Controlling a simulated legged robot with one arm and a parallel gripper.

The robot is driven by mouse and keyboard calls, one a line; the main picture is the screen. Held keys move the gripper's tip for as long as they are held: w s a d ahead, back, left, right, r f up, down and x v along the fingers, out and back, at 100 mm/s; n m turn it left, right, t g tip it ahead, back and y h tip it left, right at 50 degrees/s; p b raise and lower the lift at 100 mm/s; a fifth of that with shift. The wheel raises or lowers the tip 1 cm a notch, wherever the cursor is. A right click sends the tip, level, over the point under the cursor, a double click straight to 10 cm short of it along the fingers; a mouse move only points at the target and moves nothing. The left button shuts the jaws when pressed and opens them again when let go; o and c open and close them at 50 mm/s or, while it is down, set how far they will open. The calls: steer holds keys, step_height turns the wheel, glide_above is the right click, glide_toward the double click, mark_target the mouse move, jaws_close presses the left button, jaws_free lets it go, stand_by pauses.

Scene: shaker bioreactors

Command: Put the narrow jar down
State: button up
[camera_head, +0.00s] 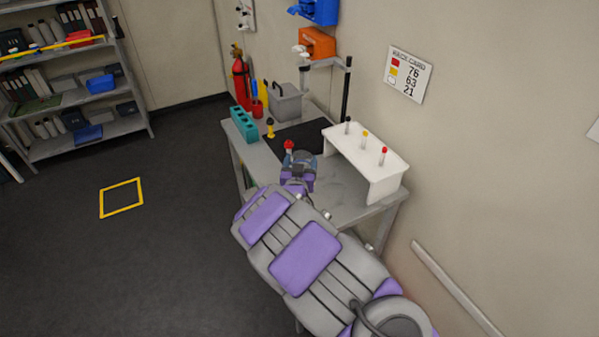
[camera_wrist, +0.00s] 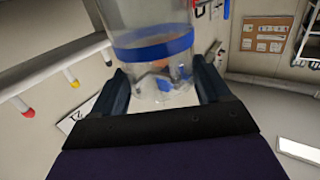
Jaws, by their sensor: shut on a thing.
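The narrow jar (camera_wrist: 150,48) is a clear cylinder with a blue band around it. In the wrist view it stands between the two dark fingers of my gripper (camera_wrist: 162,82), which is shut on it. The jar's top and bottom ends do not show fully. In the head view my gripper (camera_head: 298,174) is over the grey table (camera_head: 345,205), and my arm hides much of that area. I cannot tell there whether the jar touches the table.
A white riser (camera_head: 360,155) with black, yellow and red knobs stands right of my gripper. A red-topped piece (camera_head: 289,146) is close by on the left. A teal rack (camera_head: 244,125), a yellow-topped piece (camera_head: 270,128) and a grey box (camera_head: 284,103) stand farther back. A dark mat (camera_head: 300,134) lies behind.

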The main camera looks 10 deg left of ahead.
steer(key=f, duration=0.1)
steer(key=a+f+b, duration=0.1)
steer(key=f, duration=0.1)
steer(key=shift+a+f, duration=0.15)
steer(key=shift+f, duration=0.15)
steer(key=shift+a+f, duration=0.25)
steer(key=shift+a, duration=0.15)
steer(key=o, duration=1.1)
steer(key=shift+r, duration=0.1)
steer(key=o, duration=0.4)
steer(key=shift+d+r, duration=0.1)
steer(key=shift+d, duration=0.65)
steer(key=shift+o, duration=0.2)
steer(key=shift+s+a, duration=0.1)
steer(key=shift+a, duration=0.15)
steer(key=shift+s+a, duration=0.4)
steer(key=shift+s, duration=0.15)
steer(key=s+p, duration=0.2)
steer(key=s, duration=0.8)
steer(key=shift+s+d+r, duration=0.25)
steer(key=shift+s+r, duration=0.05)
steer(key=shift+s, duration=0.1)
